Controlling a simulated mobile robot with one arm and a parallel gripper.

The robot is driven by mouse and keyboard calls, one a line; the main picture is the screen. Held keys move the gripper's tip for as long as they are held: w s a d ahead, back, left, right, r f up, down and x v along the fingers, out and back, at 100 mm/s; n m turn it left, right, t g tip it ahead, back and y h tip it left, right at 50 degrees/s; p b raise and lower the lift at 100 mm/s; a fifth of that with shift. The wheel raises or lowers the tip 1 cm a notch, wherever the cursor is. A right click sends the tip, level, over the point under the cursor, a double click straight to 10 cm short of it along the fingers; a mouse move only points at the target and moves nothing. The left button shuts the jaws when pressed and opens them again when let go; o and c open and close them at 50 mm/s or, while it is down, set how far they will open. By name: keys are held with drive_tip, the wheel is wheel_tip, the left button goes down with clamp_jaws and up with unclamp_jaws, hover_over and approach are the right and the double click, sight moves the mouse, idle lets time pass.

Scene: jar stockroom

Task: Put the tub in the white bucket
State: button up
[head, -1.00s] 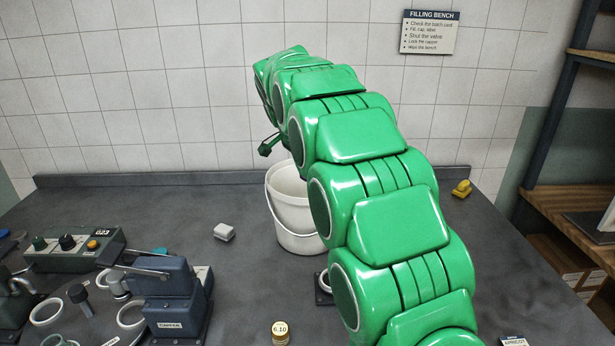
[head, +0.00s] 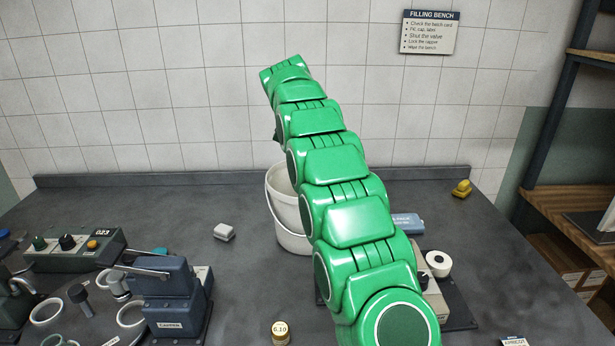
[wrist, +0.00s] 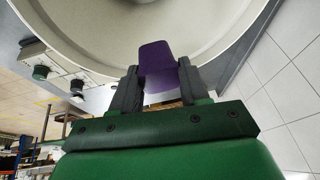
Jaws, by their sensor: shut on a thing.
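My gripper (wrist: 157,90) is shut on a purple tub (wrist: 157,62), which sits between the two dark fingers in the wrist view. The white bucket (wrist: 215,25) fills the upper part of that view, with its rim and inside showing behind the tub. In the head view the white bucket (head: 289,222) stands upright on the bench, partly hidden by my green arm. My gripper and the tub are hidden behind my arm in the head view. I cannot tell how far the tub is from the rim.
A capper (head: 170,290) and a control box (head: 75,250) stand at the left of the dark bench (head: 190,235). A small labelled jar (head: 281,332) is at the front.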

drive_tip(key=shift+w+d+f+m, duration=0.1)
drive_tip(key=shift+w+d+m, duration=0.1)
drive_tip(key=shift+m, duration=0.2)
wheel_tip(320, 180, down, 23)
drive_tip(key=shift+r, duration=0.15)
idle(1.1)
drive_tip(key=o, duration=1.2)
drive_tip(key=shift+c, duration=0.2)
drive_tip(key=shift+s+a+r, duration=0.1)
drive_tip(key=shift+a+r, duration=0.1)
drive_tip(key=shift+r, duration=0.4)
wheel_tip(320, 180, up, 9)
drive_tip(key=shift+a+f, duration=0.2)
drive_tip(key=shift+a, duration=0.15)
drive_tip(key=shift+s, duration=0.1)
